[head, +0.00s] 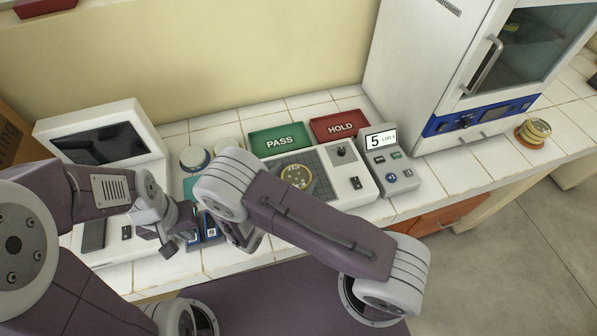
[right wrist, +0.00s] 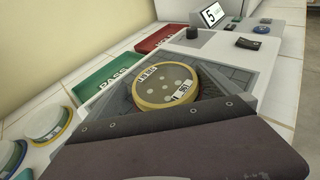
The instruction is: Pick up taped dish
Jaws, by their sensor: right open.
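A round dish (right wrist: 165,84) with a yellow rim, pale spots and white lettered labels lies on the grey gridded plate of a bench device. It also shows in the head view (head: 297,177), partly covered by my right forearm. My right gripper (right wrist: 180,92) is open, with dark fingers spread on either side of the dish's near part; contact cannot be told. In the head view its fingers are mostly hidden behind the arm. My left gripper (head: 181,240) is at the front left of the counter, beside small blue items (head: 208,228); its jaws are too unclear to read.
Behind the device lie a green PASS tray (head: 279,141) and a red HOLD tray (head: 340,126). A display unit (head: 390,160) stands to its right, and other dishes (head: 194,158) to its left. Yellow-banded dishes (head: 537,131) sit by the incubator (head: 436,75).

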